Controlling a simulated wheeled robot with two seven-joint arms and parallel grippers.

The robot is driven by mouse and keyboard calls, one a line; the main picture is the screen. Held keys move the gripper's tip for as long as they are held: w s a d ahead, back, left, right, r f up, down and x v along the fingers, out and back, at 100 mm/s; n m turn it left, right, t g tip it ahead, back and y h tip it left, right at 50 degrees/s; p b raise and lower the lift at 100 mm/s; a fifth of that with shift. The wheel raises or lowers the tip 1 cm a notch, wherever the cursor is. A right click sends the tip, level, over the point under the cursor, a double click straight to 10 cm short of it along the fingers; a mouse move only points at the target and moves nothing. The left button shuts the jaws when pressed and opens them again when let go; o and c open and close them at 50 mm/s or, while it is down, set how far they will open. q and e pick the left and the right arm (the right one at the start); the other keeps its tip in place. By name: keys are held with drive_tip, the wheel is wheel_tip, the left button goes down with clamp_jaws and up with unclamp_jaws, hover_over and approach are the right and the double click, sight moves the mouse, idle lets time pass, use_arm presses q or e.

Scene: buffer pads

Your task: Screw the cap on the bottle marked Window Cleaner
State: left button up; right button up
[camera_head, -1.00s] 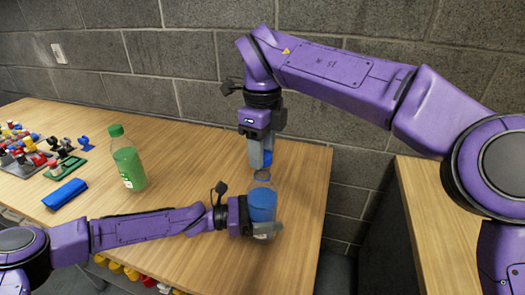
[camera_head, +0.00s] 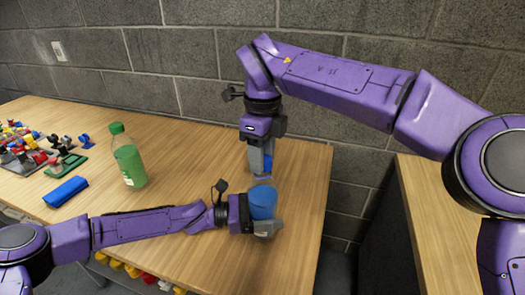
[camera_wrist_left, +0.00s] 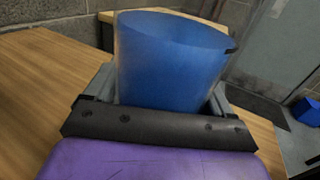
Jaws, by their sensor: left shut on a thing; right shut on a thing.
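A clear bottle of blue liquid (camera_head: 262,204) stands near the table's right end. My left gripper (camera_head: 266,229) is shut around its body from the left. The bottle's blue body fills the middle of the left wrist view (camera_wrist_left: 170,65), between the fingers. My right gripper (camera_head: 262,166) points down above the bottle, shut on a blue cap (camera_head: 268,162). The cap is close over the bottle's neck; I cannot tell whether they touch. No label can be read on this bottle.
A capped green bottle (camera_head: 130,165) with a white label stands left on the wooden table (camera_head: 190,170). A blue block (camera_head: 66,191) and several colourful parts (camera_head: 25,150) lie further left. A grey block wall (camera_head: 160,60) is behind. The table's middle is clear.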

drive_tip(key=shift+f, duration=0.6)
idle(0.3)
